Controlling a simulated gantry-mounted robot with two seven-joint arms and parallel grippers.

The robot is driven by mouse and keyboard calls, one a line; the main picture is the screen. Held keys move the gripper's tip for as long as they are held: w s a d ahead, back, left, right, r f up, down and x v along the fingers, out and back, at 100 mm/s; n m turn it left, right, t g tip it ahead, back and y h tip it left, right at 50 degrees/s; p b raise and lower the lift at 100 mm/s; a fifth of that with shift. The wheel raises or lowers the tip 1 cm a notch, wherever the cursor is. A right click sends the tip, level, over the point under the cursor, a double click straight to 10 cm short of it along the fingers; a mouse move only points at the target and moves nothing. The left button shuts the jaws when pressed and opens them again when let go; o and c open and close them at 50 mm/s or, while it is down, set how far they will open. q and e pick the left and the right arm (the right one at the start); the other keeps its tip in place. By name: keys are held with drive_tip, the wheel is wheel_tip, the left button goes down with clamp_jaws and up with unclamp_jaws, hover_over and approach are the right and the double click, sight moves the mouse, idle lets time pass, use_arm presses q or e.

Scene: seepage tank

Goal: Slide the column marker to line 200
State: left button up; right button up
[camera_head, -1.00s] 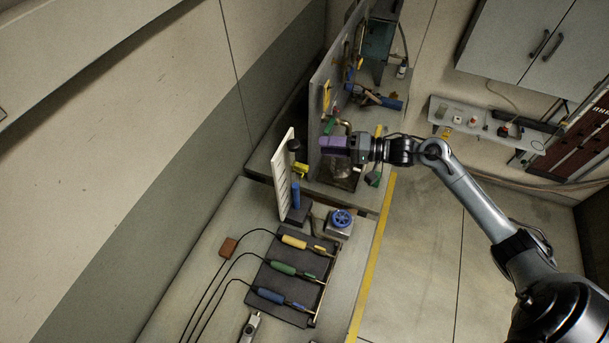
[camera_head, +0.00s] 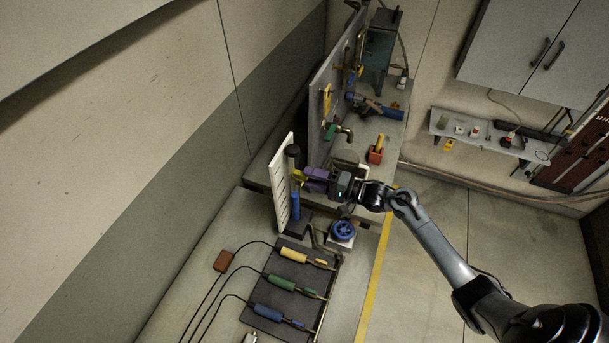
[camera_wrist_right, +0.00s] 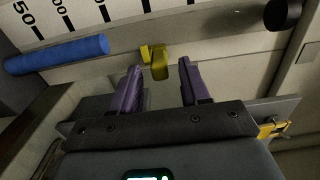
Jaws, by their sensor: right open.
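The column marker (camera_head: 298,177) is a small yellow piece on the column, above the top of the blue section (camera_head: 296,206) and below the black cap (camera_head: 293,150). It also shows in the right wrist view (camera_wrist_right: 159,63). The white scale board (camera_head: 281,190) stands behind the column; in the wrist view I read "50" near the blue section, and other numbers are cut off. My right gripper (camera_head: 307,180) has purple fingers. They are open, with the marker in line with the gap between the tips; I cannot tell if they touch it. My left gripper is out of view.
A blue handwheel (camera_head: 343,230) sits below my right gripper, close to the column's base. A dark tray (camera_head: 281,285) with yellow, green and blue handled tools lies nearer. A panel with hung tools (camera_head: 323,100) stands behind. An orange holder (camera_head: 375,155) is on the far bench.

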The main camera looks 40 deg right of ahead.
drive_tip(key=shift+x, duration=1.4)
clamp_jaws()
